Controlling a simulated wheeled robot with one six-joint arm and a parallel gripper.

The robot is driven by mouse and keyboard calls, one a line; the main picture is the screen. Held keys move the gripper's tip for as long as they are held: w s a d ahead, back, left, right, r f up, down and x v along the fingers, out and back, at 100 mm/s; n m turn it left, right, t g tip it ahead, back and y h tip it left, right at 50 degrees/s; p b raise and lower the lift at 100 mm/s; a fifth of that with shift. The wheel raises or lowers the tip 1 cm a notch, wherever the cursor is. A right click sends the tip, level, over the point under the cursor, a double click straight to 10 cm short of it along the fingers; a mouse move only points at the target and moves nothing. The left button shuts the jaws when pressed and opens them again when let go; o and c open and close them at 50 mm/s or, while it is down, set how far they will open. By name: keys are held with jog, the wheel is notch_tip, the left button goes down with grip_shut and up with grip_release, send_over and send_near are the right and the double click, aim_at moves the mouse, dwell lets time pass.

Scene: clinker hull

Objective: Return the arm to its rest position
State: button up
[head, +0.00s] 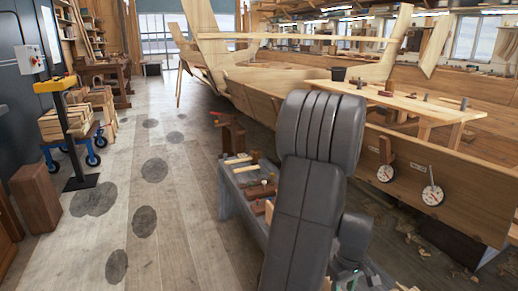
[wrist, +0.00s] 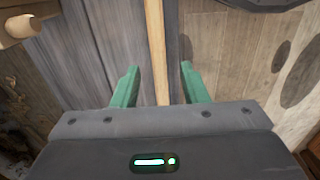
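My gripper (wrist: 160,78) shows in the wrist view with two green fingers spread well apart. Neither finger touches anything. A narrow pale wooden strip (wrist: 156,45) runs behind the gap between them; its distance is hard to tell. In the head view my dark grey arm rises in front of the low grey bench and hides part of it.
A low grey bench (head: 228,198) holds wooden tools and blocks left of my arm. A blue-wheeled cart (head: 59,150) stands at left. The plank floor (head: 185,225) between is open, with dark round patches.

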notch_tip(320, 180, down, 3)
jog(key=shift+f, duration=0.2)
jog(key=shift+f+b, duration=0.15)
jog(key=shift+b, duration=0.2)
notch_tip(320, 180, up, 14)
jog(key=p, duration=0.4)
notch_tip(320, 180, down, 14)
jog(key=b, duration=0.4)
notch_tip(320, 180, up, 10)
jog(key=p, duration=0.8)
jog(key=shift+s+a, duration=0.1)
jog(key=shift+a, duration=0.05)
jog(key=shift+s+a+b, duration=0.2)
jog(key=shift+s+a, duration=0.15)
jog(key=shift+a, duration=0.55)
jog(key=shift+s+a+b, duration=0.15)
jog(key=shift+s+a, duration=0.2)
jog(key=shift+a, duration=0.55)
